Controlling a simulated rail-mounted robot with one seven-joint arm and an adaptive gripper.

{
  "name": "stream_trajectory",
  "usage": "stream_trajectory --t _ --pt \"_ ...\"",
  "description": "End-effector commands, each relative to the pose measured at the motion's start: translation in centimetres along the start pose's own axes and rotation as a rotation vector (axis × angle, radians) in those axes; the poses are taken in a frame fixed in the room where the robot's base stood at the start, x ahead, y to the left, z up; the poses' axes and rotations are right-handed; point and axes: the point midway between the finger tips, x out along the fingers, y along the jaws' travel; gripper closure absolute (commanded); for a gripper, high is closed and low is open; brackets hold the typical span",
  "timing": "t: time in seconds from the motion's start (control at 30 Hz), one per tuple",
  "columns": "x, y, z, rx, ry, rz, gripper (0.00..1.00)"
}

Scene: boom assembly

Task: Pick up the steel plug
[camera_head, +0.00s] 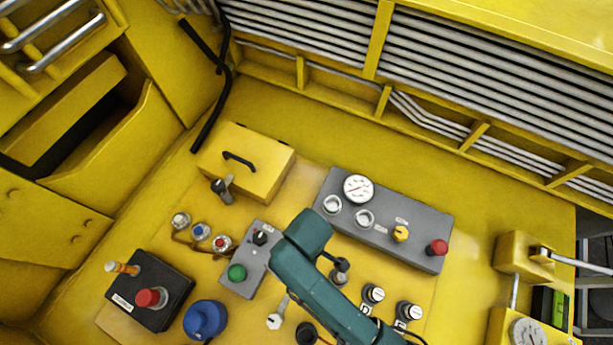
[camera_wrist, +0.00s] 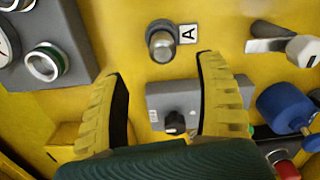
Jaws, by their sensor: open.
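A short round steel plug (camera_wrist: 161,42) stands out from the yellow panel in the wrist view, beside a white label marked A. My gripper (camera_wrist: 160,64) has its two yellow, black-lined fingers spread wide and empty. The plug shows between and just beyond the fingertips, with neither finger touching it. In the head view, a similar steel fitting (camera_head: 338,279) sits right beside my teal arm; I cannot tell for sure that it is the same plug.
A grey box with a black knob (camera_wrist: 174,121) lies between the fingers in the wrist view. A grey gauge panel (camera_head: 385,225), two labelled steel fittings (camera_head: 373,294) and a blue cap (camera_head: 204,320) surround the arm.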

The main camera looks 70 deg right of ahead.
Motion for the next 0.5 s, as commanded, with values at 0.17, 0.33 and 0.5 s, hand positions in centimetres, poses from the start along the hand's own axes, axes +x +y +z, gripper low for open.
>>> stream_trajectory --t 0.17,0.33,0.5 --pt "4.1 0.0 -0.1 0.000 0.000 0.000 0.29" --pt "6.0 0.0 -0.2 0.000 0.004 0.002 0.29" --pt "8.5 -0.2 -0.5 0.001 0.001 0.001 0.29"
